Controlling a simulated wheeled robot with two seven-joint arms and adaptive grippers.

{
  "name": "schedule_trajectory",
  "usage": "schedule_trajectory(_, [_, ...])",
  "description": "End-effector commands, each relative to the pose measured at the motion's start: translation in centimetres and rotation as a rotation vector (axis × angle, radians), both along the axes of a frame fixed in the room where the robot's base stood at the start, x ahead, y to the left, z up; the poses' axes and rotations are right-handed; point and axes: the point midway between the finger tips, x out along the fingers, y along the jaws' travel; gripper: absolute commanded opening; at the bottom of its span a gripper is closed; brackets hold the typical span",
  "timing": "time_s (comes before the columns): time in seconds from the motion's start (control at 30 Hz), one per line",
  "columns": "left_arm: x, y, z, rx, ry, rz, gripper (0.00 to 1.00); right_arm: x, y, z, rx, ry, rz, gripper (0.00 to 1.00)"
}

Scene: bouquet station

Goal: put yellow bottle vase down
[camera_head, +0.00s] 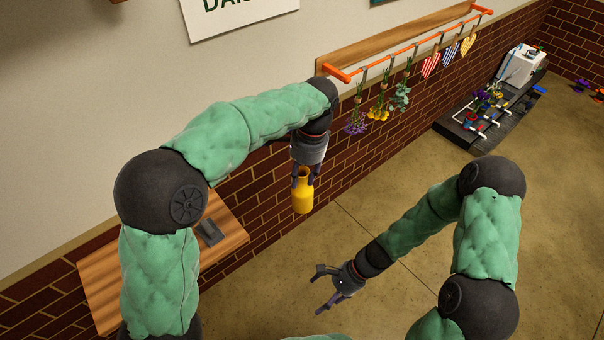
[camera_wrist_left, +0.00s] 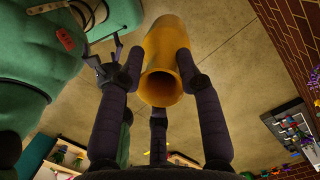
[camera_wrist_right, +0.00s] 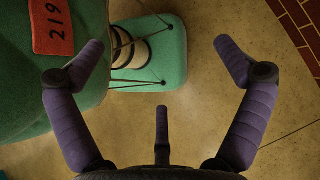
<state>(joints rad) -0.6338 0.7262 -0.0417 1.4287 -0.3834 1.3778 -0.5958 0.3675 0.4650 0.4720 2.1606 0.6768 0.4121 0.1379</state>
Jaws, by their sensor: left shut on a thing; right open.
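The yellow bottle vase (camera_head: 303,192) hangs below my left gripper (camera_head: 304,172) in the head view, in the air above the floor. My left gripper is shut on it, with purple fingers on both sides. In the left wrist view the vase (camera_wrist_left: 162,70) sits between the fingers, its open round mouth facing the camera. My right gripper (camera_head: 336,290) is open and empty, low over the floor in the head view. Its spread fingers also show in the right wrist view (camera_wrist_right: 160,55), with nothing between them.
A wooden shelf (camera_head: 106,285) is on the brick wall at left, with a dark grey object (camera_head: 209,233) on it. An orange rail (camera_head: 415,45) along the wall holds hanging flower bunches and hearts. A dark bench (camera_head: 490,115) stands far right. The middle floor (camera_head: 400,165) is clear.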

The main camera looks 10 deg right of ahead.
Motion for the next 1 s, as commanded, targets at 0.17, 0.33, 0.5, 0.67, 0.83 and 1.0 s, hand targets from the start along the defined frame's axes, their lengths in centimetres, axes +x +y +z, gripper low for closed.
schedule_trajectory(0.17, [0.0, 0.0, 0.1, -0.001, -0.001, 0.001, 0.0, -1.7, -1.1, -4.2, -0.155, -0.175, 0.317, 1.0])
schedule_trajectory(0.33, [0.0, 0.0, 0.1, -0.001, -0.001, 0.001, 0.0, -1.2, -1.0, -6.7, -0.232, -0.391, 0.571, 1.0])
schedule_trajectory(0.5, [0.0, 0.0, 0.1, -0.001, -0.001, 0.0, 0.0, -0.2, 0.2, -7.7, -0.252, -0.564, 0.723, 1.0])
schedule_trajectory(0.67, [0.0, 0.0, 0.1, -0.001, -0.001, 0.001, 0.0, 0.3, 1.0, -7.8, -0.254, -0.646, 0.778, 1.0])
schedule_trajectory(0.83, [0.0, 0.0, 0.1, -0.001, -0.001, 0.0, 0.0, 0.4, 1.1, -7.9, -0.253, -0.659, 0.788, 1.0])
schedule_trajectory(1.0, [0.0, 0.1, 0.1, -0.001, -0.001, 0.0, 0.0, 0.4, 1.1, -7.8, -0.253, -0.658, 0.786, 1.0])
